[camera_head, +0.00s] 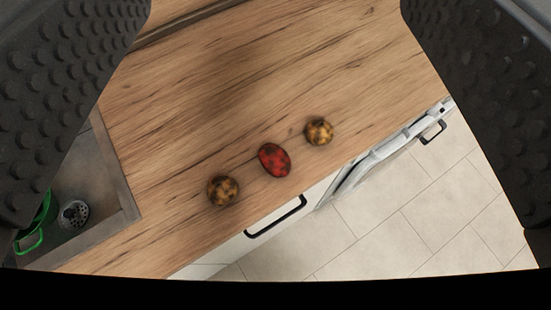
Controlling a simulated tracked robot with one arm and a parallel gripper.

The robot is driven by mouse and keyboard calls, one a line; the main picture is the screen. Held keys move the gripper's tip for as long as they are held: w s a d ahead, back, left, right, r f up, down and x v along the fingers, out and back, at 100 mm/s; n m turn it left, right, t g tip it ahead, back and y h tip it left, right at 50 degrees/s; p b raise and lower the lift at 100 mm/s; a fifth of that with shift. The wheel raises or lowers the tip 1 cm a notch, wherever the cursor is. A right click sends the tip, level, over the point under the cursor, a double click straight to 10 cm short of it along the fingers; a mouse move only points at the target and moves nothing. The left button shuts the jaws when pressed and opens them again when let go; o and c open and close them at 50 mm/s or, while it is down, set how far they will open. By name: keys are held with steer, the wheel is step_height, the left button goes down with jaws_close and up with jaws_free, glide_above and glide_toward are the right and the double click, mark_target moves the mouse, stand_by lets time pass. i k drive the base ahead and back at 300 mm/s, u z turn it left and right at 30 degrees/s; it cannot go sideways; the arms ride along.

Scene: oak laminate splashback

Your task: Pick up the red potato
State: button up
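The red potato (274,160) is a dark-spotted red oval lying on the wooden counter (220,80) near its front edge, around the middle of the view. A brown-yellow potato (222,190) lies to its lower left and another yellowish one (319,131) to its upper right, both apart from it. My gripper (275,125) is open, with its dark studded fingers wide apart at the left and right sides of the view. Nothing is between the fingers at their height; the potatoes lie below, on the counter.
A sink (100,215) with a drain and a green-handled item (37,222) is at the lower left. Below the counter edge are a drawer handle (275,217), an appliance door (385,150) and tiled floor (410,220). The counter behind the potatoes is clear.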

mark_target(274, 161)
steer(key=z, duration=0.3)
steer(key=k, duration=0.85)
steer(key=u, duration=0.2)
steer(key=i, duration=0.5)
